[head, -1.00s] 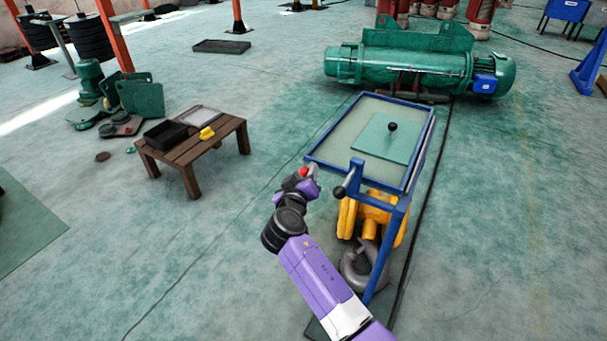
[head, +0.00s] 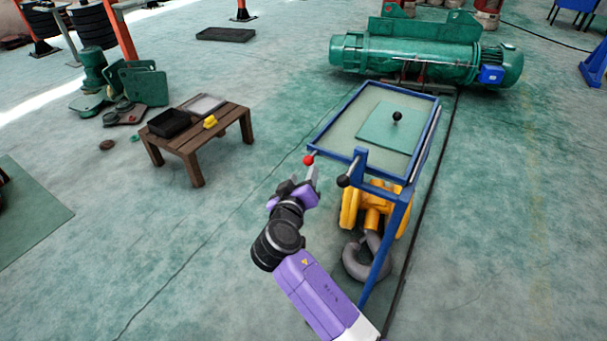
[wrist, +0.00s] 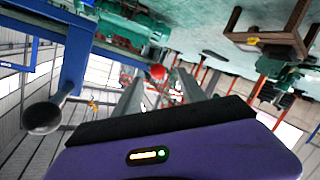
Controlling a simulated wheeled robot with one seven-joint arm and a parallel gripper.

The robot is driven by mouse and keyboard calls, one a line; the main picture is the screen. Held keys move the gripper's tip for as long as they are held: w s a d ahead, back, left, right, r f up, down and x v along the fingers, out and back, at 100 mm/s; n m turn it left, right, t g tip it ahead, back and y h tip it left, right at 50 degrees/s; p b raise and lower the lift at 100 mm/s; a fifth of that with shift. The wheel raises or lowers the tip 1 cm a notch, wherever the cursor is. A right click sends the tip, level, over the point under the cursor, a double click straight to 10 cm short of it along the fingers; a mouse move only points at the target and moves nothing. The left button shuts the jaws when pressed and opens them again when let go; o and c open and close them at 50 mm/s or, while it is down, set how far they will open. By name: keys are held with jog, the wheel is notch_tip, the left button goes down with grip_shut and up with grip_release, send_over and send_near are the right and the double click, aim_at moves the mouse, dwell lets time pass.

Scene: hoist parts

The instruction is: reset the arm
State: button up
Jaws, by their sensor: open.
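My gripper (head: 304,179) is at the end of my purple arm, left of the blue cart's near left corner. In the wrist view its two grey fingers (wrist: 160,88) are apart with nothing between them. A red ball knob (head: 308,160) is just beyond the fingertips, by the cart corner; it also shows in the wrist view (wrist: 158,72), framed by the fingers. A black ball knob (head: 343,181) sits on the cart's near side, to the right of my gripper, and looms at the left of the wrist view (wrist: 42,117).
The blue cart (head: 327,137) carries a green plate (head: 385,145) with a black knob. A yellow hoist with a grey hook (head: 357,262) is under it. A wooden table (head: 190,146) with a black tray stands left; a green motor hoist (head: 410,58) lies behind. Floor between table and cart is clear.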

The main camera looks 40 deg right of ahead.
dwell(0.4)
jog(key=w+a+r+n+t+y, duration=0.2)
jog(key=w+a+n+t+y, duration=0.1)
jog(key=a+t, duration=0.15)
jog(key=s+a+f+n+t+y, duration=0.25)
jog(key=s+a+y, duration=0.35)
jog(key=s+a, duration=0.35)
jog(key=s+a+r+m+g+y+p, duration=0.1)
jog(key=s+r, duration=0.2)
jog(key=s, duration=1.4)
jog(key=s+a+r+m+y+p, duration=0.1)
jog(key=s+a+r+y, duration=0.1)
jog(key=s, duration=1.5)
jog(key=shift+s+r+g+p, duration=0.15)
jog(key=shift+r+g+p, duration=0.25)
jog(key=shift+r, duration=0.35)
